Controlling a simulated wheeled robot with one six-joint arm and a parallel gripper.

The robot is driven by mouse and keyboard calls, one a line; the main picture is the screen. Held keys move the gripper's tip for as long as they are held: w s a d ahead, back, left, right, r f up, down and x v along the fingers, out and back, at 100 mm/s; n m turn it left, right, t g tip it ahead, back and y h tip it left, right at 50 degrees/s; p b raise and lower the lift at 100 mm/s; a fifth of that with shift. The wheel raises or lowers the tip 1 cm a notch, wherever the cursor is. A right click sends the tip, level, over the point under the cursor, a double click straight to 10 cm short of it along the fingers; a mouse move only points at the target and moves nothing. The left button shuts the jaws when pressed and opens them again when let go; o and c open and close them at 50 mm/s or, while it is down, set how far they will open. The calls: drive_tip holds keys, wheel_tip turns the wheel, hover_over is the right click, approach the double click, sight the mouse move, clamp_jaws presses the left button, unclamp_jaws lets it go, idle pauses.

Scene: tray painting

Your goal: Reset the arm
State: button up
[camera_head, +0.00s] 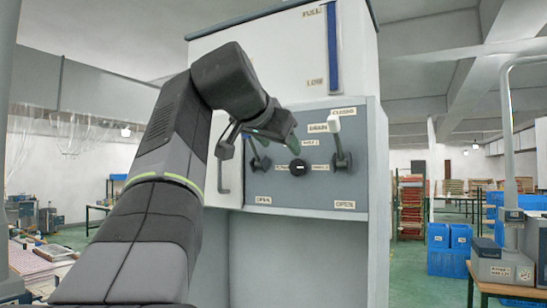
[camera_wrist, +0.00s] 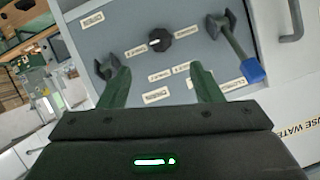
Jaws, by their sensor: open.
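My gripper (camera_head: 262,138) is raised in front of the grey control panel (camera_head: 325,193) of a tall white cabinet. In the wrist view my gripper (camera_wrist: 160,70) has its two green fingers spread apart with nothing between them. The panel has a black round knob (camera_head: 298,167), which shows beyond the fingertips in the wrist view (camera_wrist: 160,39). A lever with a white handle (camera_head: 334,124) points up at the right. A lever with a blue handle is partly hidden by my gripper in the head view; its blue end (camera_wrist: 252,70) shows in the wrist view.
A gauge with a blue strip (camera_head: 332,50) is above the panel. A cabinet door handle (camera_head: 222,170) is left of the panel. Blue crates (camera_head: 449,262) and a table (camera_head: 508,280) stand at the right, and a cluttered table (camera_head: 45,265) at the left.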

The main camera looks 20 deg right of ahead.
sight(296, 166)
drive_tip(key=shift+v, duration=0.8)
drive_tip(key=p+x, duration=0.2)
drive_tip(key=x, duration=1.1)
drive_tip(key=shift+w+d, duration=0.3)
